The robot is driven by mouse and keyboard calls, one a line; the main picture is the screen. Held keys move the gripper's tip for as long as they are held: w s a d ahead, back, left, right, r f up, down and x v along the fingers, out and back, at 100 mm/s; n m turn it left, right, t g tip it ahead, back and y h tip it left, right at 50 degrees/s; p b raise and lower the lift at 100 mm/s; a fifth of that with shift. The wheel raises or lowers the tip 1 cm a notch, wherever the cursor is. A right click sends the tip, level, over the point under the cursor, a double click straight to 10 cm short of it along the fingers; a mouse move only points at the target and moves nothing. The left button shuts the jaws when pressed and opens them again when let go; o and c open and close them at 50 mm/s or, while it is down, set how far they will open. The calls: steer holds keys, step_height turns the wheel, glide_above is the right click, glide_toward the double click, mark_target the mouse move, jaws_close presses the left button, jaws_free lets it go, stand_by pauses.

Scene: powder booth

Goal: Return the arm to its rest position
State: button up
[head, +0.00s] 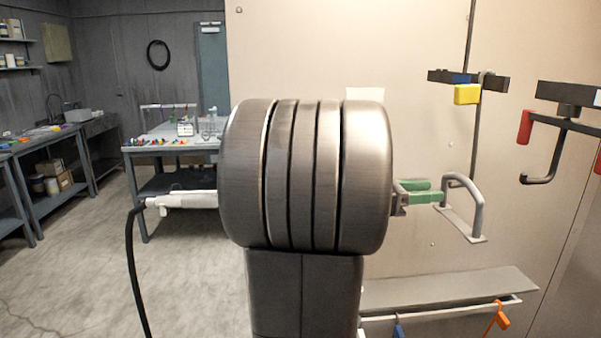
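The middle of the head view is filled by a large dark grey ribbed joint of my own arm. It hides most of the arm behind it. To its right, two green finger-like pieces on a dark mount look like my gripper (424,192). They point right, their tips at or very near the left leg of a grey arched handle (477,200) with a flat foot. I cannot tell whether they touch or grip it. The handle is beside the lower end of a dark hanging rod (473,120); whether it hangs from it is unclear.
A white tube with a black hose (130,265) shows at left. Dark bars carry a yellow block (467,94) and a red-ended hook (541,178) at right. Below is a pale shelf (450,287) with an orange clip (497,318). A worktable (142,152) stands behind left; open floor lies before it.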

mark_target(441, 184)
steer(key=shift+w+d, duration=0.15)
steer(key=shift+d, duration=1.75)
steer(key=shift+r+p, duration=0.1)
steer(key=shift+p, duration=0.2)
steer(key=s+a+b, duration=0.1)
steer(key=a+b, duration=0.1)
steer(key=a, duration=1.2)
steer(key=d, duration=0.4)
steer(key=d+p, duration=0.1)
steer(key=d, duration=0.4)
steer(key=w+d+p, duration=0.1)
steer(key=d, duration=0.4)
steer(key=shift+r+p, duration=0.45)
steer(key=shift+r, duration=0.1)
steer(key=shift+s+a, duration=0.2)
steer(key=shift+a, duration=2.5)
